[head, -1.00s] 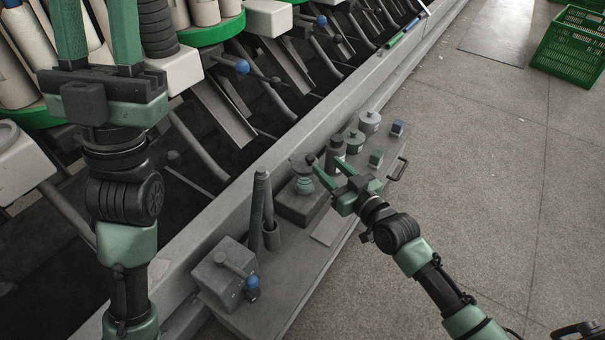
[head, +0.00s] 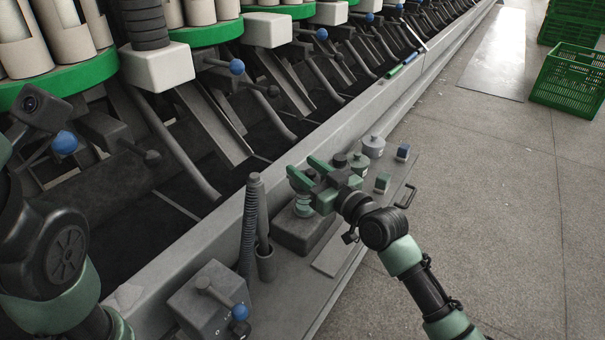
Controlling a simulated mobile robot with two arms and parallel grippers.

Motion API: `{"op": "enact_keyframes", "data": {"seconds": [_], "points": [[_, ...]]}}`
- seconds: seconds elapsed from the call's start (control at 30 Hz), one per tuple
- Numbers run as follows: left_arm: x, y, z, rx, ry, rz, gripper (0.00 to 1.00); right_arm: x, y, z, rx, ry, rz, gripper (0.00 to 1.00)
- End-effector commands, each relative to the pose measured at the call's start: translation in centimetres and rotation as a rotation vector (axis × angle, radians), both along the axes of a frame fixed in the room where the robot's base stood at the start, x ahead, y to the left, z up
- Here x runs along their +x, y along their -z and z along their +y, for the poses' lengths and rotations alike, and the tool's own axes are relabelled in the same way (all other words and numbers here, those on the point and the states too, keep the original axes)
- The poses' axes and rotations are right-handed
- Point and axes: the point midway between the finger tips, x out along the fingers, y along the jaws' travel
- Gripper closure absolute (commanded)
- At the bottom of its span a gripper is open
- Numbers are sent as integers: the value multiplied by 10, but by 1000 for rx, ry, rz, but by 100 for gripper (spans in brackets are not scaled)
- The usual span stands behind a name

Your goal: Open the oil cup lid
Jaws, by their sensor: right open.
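The oil cup (head: 303,206) stands on a dark block on the ledge beside the machine, at the centre. Its pale green ridged lower part shows. Its top and lid are hidden behind my right gripper (head: 305,172), so I cannot tell how the lid sits. The right gripper comes in from the right with its two green fingers apart, at the height of the cup's top. I cannot tell whether a finger touches it. My left arm is at the left edge, and its fingers are not in view.
Grey (head: 373,146) and green (head: 358,163) lidded pots and small blocks stand just behind the gripper. Two dark upright rods (head: 257,220) and a grey box with a blue-knobbed lever (head: 210,298) stand nearer. The floor at right is open, with green crates (head: 570,80) beyond.

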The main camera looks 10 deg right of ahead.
Motion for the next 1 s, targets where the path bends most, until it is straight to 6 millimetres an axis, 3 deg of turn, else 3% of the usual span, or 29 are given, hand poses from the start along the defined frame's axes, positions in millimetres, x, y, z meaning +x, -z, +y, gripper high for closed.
{"op": "enact_keyframes", "data": {"seconds": [0.13, 0.4, 0.57, 0.6, 1.0], "points": [[0, 7, 0, 1, 0, 0, 64, 10, 1, 5, 1, 0, 0, 56], [0, 6, 0, 1, 0, 0, 64, 12, 0, 6, 0, 0, 1, 56], [0, 6, 0, 1, 0, 0, 64, 11, 0, 6, 0, 0, 1, 97], [0, 6, 0, 1, 0, 0, 64, 11, 0, 6, 0, 0, 1, 100], [0, 6, 0, 1, 0, 0, 64, 11, 0, 6, -1, 0, 0, 100]]}}
